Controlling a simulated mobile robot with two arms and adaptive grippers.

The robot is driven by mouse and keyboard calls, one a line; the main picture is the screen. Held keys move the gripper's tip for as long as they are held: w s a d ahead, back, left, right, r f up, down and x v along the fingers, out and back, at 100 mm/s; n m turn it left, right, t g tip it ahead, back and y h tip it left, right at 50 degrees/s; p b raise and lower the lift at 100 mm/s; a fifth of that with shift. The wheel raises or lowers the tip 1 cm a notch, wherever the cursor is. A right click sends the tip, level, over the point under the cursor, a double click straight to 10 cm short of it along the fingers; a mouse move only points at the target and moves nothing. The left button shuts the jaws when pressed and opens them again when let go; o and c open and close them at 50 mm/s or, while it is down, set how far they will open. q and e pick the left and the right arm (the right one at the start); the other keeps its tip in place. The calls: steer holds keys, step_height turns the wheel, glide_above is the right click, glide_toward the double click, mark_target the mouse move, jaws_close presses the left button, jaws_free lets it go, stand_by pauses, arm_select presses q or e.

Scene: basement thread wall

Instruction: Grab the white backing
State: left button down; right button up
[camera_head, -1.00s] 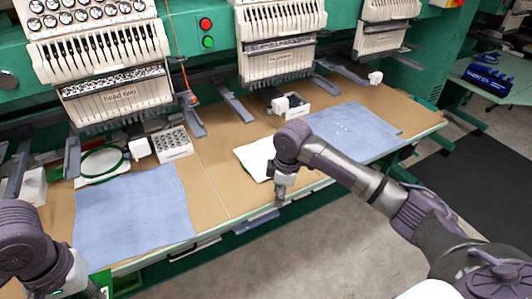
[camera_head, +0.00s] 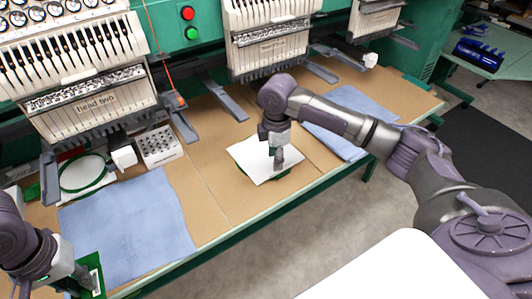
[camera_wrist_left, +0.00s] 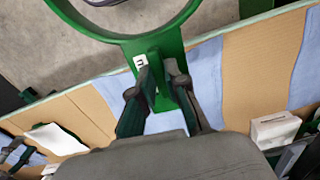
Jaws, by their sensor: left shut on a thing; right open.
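The white backing (camera_head: 248,152) is a flat white sheet on the brown table in the middle of the head view. Dark green shows under its front right edge. My right gripper (camera_head: 278,167) points down over the sheet's right part and is open; I cannot tell whether its tips touch the sheet. My left gripper (camera_head: 84,280) is at the lower left, shut on a green hoop (camera_head: 92,263). In the left wrist view the left fingers (camera_wrist_left: 163,78) grip the bracket of this hoop (camera_wrist_left: 122,38). The sheet also shows in the left wrist view (camera_wrist_left: 55,139).
A blue cloth (camera_head: 130,228) lies on the table at left, another (camera_head: 345,115) at right. A green hoop with white inside (camera_head: 83,173) and a white box of small parts (camera_head: 158,146) lie behind. Embroidery heads (camera_head: 90,100) and grey arms (camera_head: 218,94) overhang the table's back.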

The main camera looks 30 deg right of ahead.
mark_target(273, 174)
steer(key=shift+w+f, duration=0.25)
steer(key=shift+f, duration=0.5)
steer(key=f, duration=0.2)
steer(key=f+p, duration=0.1)
steer(key=shift+s+a+f, duration=0.25)
steer(key=shift+a, duration=0.1)
steer(key=shift+w+f, duration=0.15)
steer(key=shift+f, duration=0.4)
jaws_close()
